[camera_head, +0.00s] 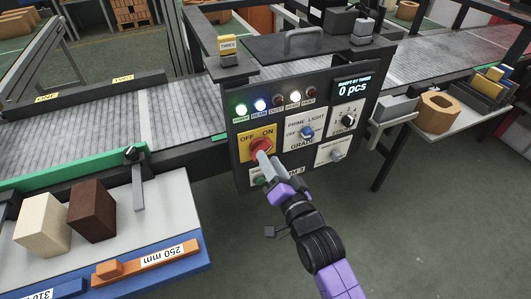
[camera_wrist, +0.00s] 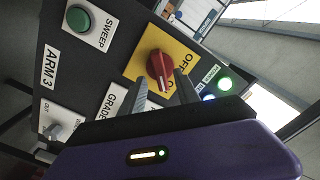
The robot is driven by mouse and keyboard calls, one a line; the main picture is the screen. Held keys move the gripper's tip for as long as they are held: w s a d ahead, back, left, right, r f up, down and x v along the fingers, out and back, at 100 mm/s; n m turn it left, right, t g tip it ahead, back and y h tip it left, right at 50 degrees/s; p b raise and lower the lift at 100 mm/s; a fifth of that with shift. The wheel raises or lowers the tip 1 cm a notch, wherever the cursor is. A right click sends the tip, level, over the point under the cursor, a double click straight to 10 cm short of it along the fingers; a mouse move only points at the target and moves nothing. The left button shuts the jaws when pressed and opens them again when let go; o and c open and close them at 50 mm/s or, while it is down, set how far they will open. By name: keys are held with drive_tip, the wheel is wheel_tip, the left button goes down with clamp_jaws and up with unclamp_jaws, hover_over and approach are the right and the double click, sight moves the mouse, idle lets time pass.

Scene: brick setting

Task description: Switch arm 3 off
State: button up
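A red rotary knob (camera_head: 261,145) sits on a yellow plate marked OFF and ON at the lower left of the black control panel (camera_head: 243,180). In the wrist view the red knob (camera_wrist: 159,65) has its white mark on the side toward ON. The ARM 3 label (camera_wrist: 48,67) shows in the wrist view; in the head view my gripper partly covers it. My gripper (camera_head: 265,160) is in front of the knob. In the wrist view my gripper (camera_wrist: 162,80) is open, its two grey fingertips apart at either side of the knob's lower part. Contact cannot be told.
A green SWEEP button (camera_wrist: 78,19), a GRADE selector (camera_head: 306,132) and other knobs are close by on the panel. Green and blue lamps (camera_head: 241,109) are lit, and the display (camera_head: 352,88) reads 0 pcs. A conveyor (camera_head: 170,110) runs behind. Blocks (camera_head: 92,210) stand at left.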

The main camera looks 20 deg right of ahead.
drive_tip(key=w, duration=0.3)
drive_tip(key=shift+w, duration=0.1)
clamp_jaws()
